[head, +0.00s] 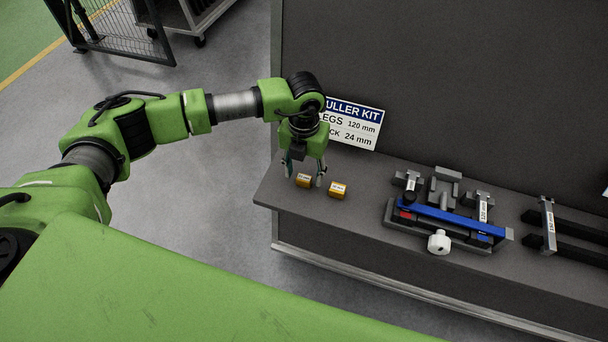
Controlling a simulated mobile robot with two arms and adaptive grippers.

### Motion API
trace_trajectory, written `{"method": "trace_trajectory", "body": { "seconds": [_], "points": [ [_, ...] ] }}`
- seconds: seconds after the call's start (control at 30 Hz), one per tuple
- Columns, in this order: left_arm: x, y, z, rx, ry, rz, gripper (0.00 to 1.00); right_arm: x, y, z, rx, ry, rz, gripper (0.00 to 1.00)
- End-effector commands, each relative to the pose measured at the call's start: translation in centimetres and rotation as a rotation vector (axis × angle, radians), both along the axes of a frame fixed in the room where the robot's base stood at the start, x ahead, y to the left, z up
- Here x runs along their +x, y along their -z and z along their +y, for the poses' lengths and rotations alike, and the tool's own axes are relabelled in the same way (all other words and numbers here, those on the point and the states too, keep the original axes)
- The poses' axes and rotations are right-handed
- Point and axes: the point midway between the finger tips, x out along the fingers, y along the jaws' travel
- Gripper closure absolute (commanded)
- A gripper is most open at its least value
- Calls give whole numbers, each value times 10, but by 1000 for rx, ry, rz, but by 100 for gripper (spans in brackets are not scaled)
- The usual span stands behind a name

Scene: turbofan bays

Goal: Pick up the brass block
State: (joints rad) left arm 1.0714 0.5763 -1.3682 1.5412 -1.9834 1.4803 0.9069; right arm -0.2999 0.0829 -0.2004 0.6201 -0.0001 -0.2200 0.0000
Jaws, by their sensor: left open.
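Two small brass-yellow blocks with pale labels lie near the left end of the grey shelf (366,185). The left brass block (303,181) shows between the fingertips of my left gripper (304,176). The right brass block (338,191) lies just to the right of the gripper, outside the fingers. My left gripper points down and is open. I cannot tell how far its fingertips are above the shelf, or whether they touch the left block. The labels are too small to read. My right gripper is not in view.
A puller kit sign (352,124) leans against the back panel, close behind the gripper. A blue bar (447,218) lies across a dark fixture to the right, with a white knob (439,242) in front. A labelled bracket (548,226) stands further right. Bare shelf separates the blocks from the fixture.

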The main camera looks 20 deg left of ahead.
Motion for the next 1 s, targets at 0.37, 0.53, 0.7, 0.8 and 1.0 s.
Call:
{"method": "trace_trajectory", "body": {
  "seconds": [0.37, 0.53, 0.7, 0.8, 1.0],
  "points": [
    [0, 11, 0, -1, 0, 0, 61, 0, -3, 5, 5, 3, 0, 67],
    [0, 11, 0, -1, 0, 0, 100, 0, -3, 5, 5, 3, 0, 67],
    [0, 10, 0, -1, 0, -1, 100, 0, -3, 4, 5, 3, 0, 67],
    [0, 10, 0, -1, 0, -1, 100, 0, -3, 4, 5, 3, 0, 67],
    [1, 0, -1, -3, 1, -4, 100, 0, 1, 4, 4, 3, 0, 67]
  ]
}}
